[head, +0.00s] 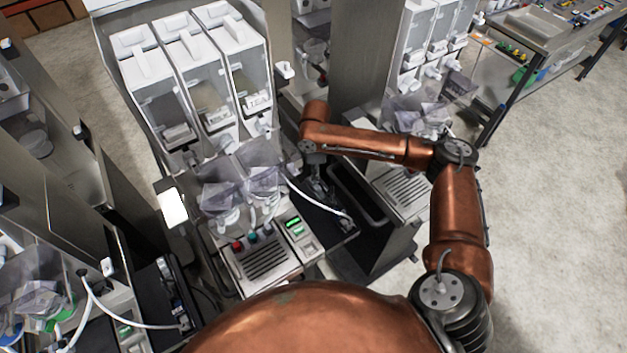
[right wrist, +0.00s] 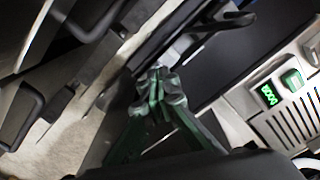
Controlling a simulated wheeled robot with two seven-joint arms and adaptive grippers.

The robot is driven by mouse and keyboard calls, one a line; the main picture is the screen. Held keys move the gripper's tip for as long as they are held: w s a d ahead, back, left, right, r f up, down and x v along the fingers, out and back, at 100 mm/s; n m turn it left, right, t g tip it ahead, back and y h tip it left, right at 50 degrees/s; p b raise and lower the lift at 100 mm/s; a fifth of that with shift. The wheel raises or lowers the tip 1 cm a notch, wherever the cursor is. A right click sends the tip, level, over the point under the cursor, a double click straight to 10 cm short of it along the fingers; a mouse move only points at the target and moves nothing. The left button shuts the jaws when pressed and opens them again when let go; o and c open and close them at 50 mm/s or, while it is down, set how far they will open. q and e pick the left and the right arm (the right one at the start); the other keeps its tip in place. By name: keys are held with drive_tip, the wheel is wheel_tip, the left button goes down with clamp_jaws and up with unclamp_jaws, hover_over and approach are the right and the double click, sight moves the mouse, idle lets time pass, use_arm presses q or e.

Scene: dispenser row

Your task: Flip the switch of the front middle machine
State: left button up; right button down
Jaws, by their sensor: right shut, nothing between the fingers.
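The front middle machine (head: 262,262) is a dispenser with three clear hoppers, a slotted drip tray and a small panel on its right side. A green-lit display (right wrist: 269,94) and a green switch (right wrist: 292,79) sit on a light panel at the right of the right wrist view. The panel's green parts (head: 295,226) also show small in the head view. My right gripper (right wrist: 158,82) is shut and empty, left of the display and apart from it. In the head view the right gripper (head: 320,188) is small and dark beyond the panel. My left gripper is out of view.
A dark recess with a frame (head: 357,193) lies right of the machine, under my right arm. A white hose (head: 318,197) crosses near my gripper. Another dispenser (head: 425,45) stands behind on the right, and more machines stand at left. The floor at right is clear.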

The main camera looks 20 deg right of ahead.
drive_tip(key=shift+s+f, duration=0.1)
drive_tip(key=shift+f, duration=1)
idle(0.4)
wheel_tip(320, 180, up, 7)
drive_tip(key=p, duration=0.8)
drive_tip(key=shift+r+p, duration=0.1)
drive_tip(key=shift+p, duration=0.3)
idle(0.4)
